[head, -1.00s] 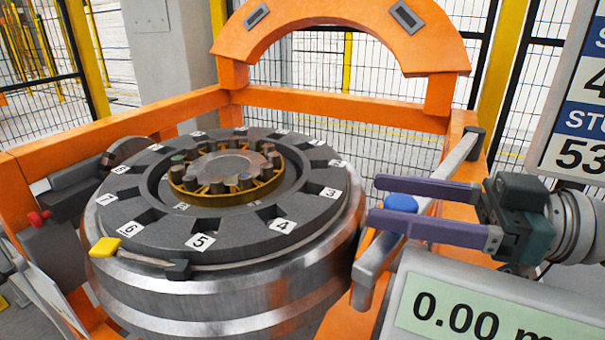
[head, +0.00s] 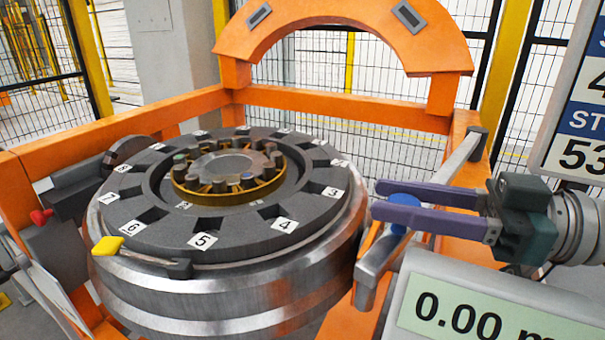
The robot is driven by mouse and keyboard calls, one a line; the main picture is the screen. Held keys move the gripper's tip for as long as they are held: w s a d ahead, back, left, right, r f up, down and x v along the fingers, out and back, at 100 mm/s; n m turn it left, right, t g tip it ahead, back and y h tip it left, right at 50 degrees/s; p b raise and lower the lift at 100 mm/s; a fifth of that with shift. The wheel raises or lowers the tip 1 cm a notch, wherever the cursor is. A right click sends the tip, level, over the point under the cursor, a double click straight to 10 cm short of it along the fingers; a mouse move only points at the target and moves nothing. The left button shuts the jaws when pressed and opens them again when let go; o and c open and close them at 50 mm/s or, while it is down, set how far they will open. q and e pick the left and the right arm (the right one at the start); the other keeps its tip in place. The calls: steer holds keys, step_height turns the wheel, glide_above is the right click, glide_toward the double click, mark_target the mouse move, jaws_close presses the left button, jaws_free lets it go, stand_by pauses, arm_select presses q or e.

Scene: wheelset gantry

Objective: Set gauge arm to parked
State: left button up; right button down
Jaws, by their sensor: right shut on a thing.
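The gauge arm (head: 455,163) is a grey metal bar at the right of the wheelset, running from a pivot post at the back to a bent end at the front. A blue knob (head: 401,229) sits on it, partly hidden by a purple finger. My right gripper (head: 375,200) comes in from the right, and its two purple fingers are shut on the blue knob. My left gripper is not in the head view.
A round grey numbered ring (head: 245,233) with a yellow-tipped lever (head: 107,246) lies on the steel wheel. An orange frame and arch (head: 340,28) stand around it. A display (head: 470,310) reading 0.00 is at the front right, below my right gripper.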

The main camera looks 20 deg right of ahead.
stand_by(0.5)
stand_by(0.4)
steer(key=s+d+g, duration=0.1)
steer(key=s, duration=0.1)
steer(key=s+d+n+g+y+b, duration=0.1)
steer(key=s+d, duration=0.1)
steer(key=s, duration=0.1)
steer(key=s+d+n+g+y+b, duration=0.1)
steer(key=s+d, duration=0.1)
steer(key=shift+s+f, duration=0.15)
steer(key=shift+f, duration=0.1)
steer(key=shift+s+d+r+n, duration=0.1)
steer(key=shift+s+d+n, duration=0.15)
steer(key=shift+s+n, duration=0.05)
steer(key=shift+r+g, duration=0.1)
steer(key=shift+g, duration=0.3)
steer(key=c, duration=0.8)
jaws_free()
steer(key=shift+s, duration=0.15)
steer(key=shift+o, duration=0.7)
steer(key=shift+s+d, duration=0.1)
steer(key=shift+d, duration=0.05)
steer(key=shift+o, duration=0.9)
